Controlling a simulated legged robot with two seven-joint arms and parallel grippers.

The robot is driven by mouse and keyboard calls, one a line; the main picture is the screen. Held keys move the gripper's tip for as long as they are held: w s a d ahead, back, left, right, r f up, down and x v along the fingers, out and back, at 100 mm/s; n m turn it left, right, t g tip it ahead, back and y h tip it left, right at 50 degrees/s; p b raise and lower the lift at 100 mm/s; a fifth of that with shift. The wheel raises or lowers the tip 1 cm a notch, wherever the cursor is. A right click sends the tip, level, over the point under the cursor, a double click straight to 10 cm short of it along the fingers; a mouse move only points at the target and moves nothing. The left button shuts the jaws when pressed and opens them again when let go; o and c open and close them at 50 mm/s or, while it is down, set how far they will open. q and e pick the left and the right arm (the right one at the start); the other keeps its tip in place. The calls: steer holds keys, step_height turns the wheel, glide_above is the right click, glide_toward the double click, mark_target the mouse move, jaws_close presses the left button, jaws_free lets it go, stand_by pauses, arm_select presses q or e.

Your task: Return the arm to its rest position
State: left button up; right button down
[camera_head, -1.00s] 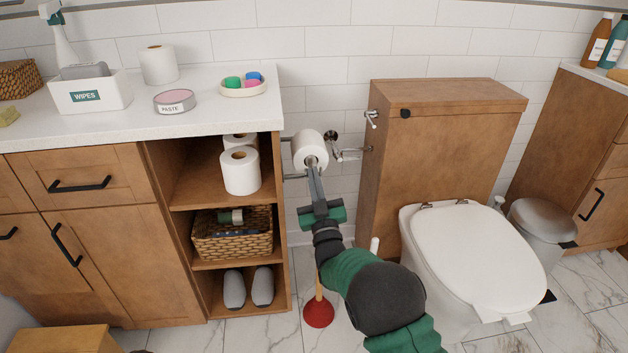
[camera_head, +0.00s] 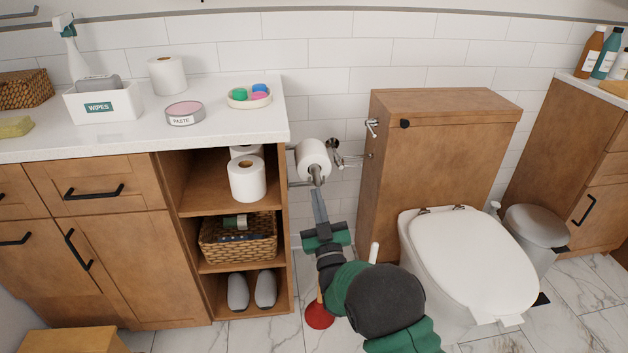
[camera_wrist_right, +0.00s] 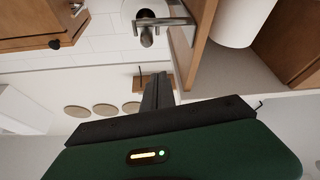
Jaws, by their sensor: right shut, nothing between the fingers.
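My right arm reaches up from the bottom of the head view. Its gripper (camera_head: 318,188) is shut and empty, with its tips just in front of and below the toilet roll (camera_head: 313,157) on the wall holder (camera_head: 345,160). I cannot tell from the head view whether the tips touch the roll. In the right wrist view the shut fingers (camera_wrist_right: 158,92) point away from the camera, with nothing held. The metal holder (camera_wrist_right: 150,25) shows above them, with part of a white roll (camera_wrist_right: 240,22) at the upper right. My left gripper is not in view.
The open shelf unit (camera_head: 290,250) stands left of the arm, and the wooden cistern cabinet (camera_head: 440,150) and toilet (camera_head: 470,260) stand to its right. A red plunger (camera_head: 318,316) is on the floor beneath the arm. The counter (camera_head: 225,125) carries several items.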

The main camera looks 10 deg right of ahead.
steer(key=s+d+f+m+g+h, duration=0.1)
steer(key=s+d+f+m+g, duration=0.1)
steer(key=s+d+f+g, duration=0.65)
steer(key=s+f+g, duration=0.3)
steer(key=s+g, duration=0.1)
steer(key=s, duration=0.4)
steer(key=s+d+f+m+g, duration=0.1)
steer(key=s+f+g, duration=0.15)
steer(key=s, duration=0.55)
steer(key=s+f+g, duration=0.2)
steer(key=s+g, duration=0.2)
steer(key=s, duration=0.4)
step_height(320, 180, up, 36)
steer(key=s+g+p, duration=0.1)
steer(key=s+p, duration=0.1)
steer(key=p, duration=3.5)
steer(key=shift+s+h, duration=0.3)
steer(key=shift+s, duration=0.1)
steer(key=shift+d+f, duration=0.1)
